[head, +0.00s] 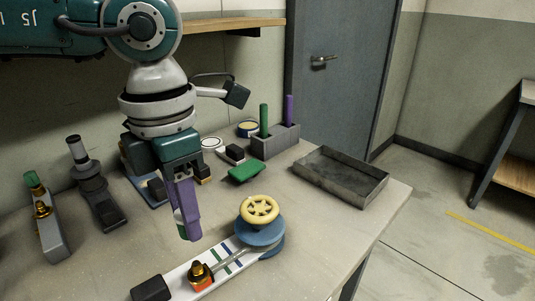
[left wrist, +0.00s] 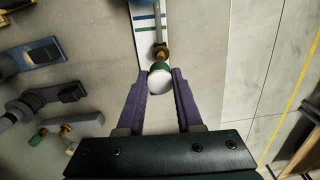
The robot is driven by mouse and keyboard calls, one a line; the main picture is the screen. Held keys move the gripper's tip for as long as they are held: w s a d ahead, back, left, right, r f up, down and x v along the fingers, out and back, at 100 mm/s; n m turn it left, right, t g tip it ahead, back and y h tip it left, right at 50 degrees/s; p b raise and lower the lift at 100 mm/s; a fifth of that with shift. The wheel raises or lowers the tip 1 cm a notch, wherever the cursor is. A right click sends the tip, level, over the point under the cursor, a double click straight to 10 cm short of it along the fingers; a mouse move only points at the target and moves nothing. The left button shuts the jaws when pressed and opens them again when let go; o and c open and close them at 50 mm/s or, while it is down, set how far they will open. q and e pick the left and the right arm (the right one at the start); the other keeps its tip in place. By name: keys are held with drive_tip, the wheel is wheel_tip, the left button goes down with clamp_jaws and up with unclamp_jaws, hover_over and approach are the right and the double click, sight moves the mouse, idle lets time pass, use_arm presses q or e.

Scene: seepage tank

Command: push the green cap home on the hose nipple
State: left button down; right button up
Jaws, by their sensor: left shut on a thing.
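My left gripper (head: 187,236) points down over the bench, with purple fingers. In the left wrist view the left gripper (left wrist: 160,88) is shut on a green cap (left wrist: 159,68) with a round white end. In the head view only a green and white sliver of it shows beside the fingers. A brass nipple (head: 198,270) with an orange base stands on a white striped strip (head: 222,266). In the left wrist view the brass nipple (left wrist: 161,50) shows just beyond the cap; I cannot tell whether they touch. My right gripper is out of view.
A yellow handwheel (head: 260,209) on a blue base stands at the strip's far end. A grey stand (head: 53,240) with a brass fitting and green top is at left. A black block (head: 151,289), green block (head: 245,172) and empty grey tray (head: 310,180) are nearby.

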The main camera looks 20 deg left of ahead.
use_arm(q)
drive_tip(key=shift+s+f, duration=0.1)
drive_tip(key=shift+s, duration=0.2)
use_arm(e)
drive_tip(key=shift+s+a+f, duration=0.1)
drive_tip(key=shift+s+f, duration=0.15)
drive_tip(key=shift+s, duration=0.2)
use_arm(q)
drive_tip(key=b, duration=0.5)
hover_over(196, 266)
wheel_tip(196, 266, down, 5)
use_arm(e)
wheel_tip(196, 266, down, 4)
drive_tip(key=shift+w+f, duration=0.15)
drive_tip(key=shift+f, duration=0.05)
use_arm(q)
drive_tip(key=shift+f+b, duration=1.4)
drive_tip(key=shift+f, duration=0.05)
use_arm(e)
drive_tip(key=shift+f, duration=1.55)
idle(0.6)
use_arm(q)
drive_tip(key=shift+c, duration=2.4)
unclamp_jaws()
wheel_tip(196, 266, up, 10)
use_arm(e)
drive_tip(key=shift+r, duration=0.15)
